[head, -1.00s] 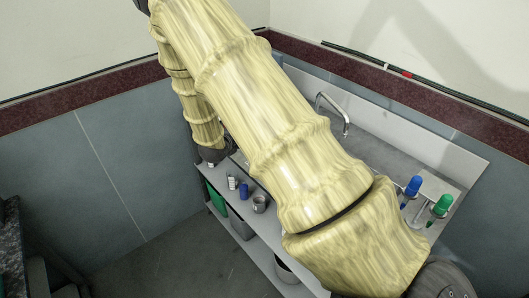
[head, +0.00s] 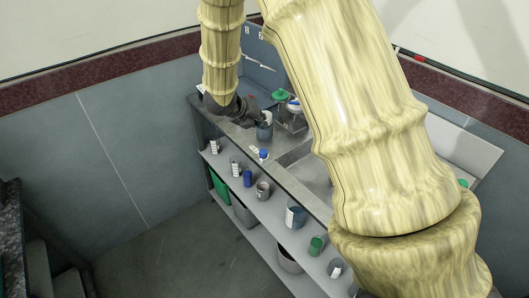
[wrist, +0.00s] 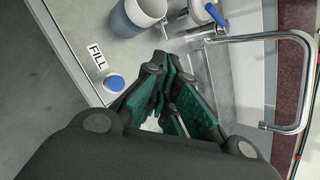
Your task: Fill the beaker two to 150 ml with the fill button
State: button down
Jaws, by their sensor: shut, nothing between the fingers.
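The fill button (wrist: 115,83) is a blue cap on a pale round base beside a FILL label (wrist: 97,56). In the head view the fill button (head: 263,154) stands near the counter's front edge. A grey-blue beaker (head: 265,131) stands behind it on the counter. In the wrist view a grey-blue vessel with a white inside (wrist: 144,12) is at the top edge, partly cut off. I cannot read its number or its level. My gripper (wrist: 168,66) is shut and empty, right of the button and below the vessel. In the head view my gripper (head: 246,106) is dark, near the beaker.
A curved metal tap (wrist: 290,42) and sink lie to the right in the wrist view. A green-topped fitting (head: 280,96) stands behind the beaker. The shelf below (head: 268,208) holds several cups and containers. My arm hides much of the counter's right side.

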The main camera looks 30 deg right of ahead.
jog(key=shift+f, duration=0.15)
jog(key=b, duration=0.5)
send_over(261, 150)
notch_tip(261, 150, down, 7)
jog(key=shift+f, duration=0.15)
jog(key=shift+f+b, duration=0.4)
jog(key=shift+f, duration=0.25)
jog(key=shift+f, duration=0.1)
dwell(0.7)
jog(key=shift+f+b, duration=0.3)
jog(key=shift+b, duration=0.2)
jog(key=shift+f+b, duration=0.5)
dwell(4.4)
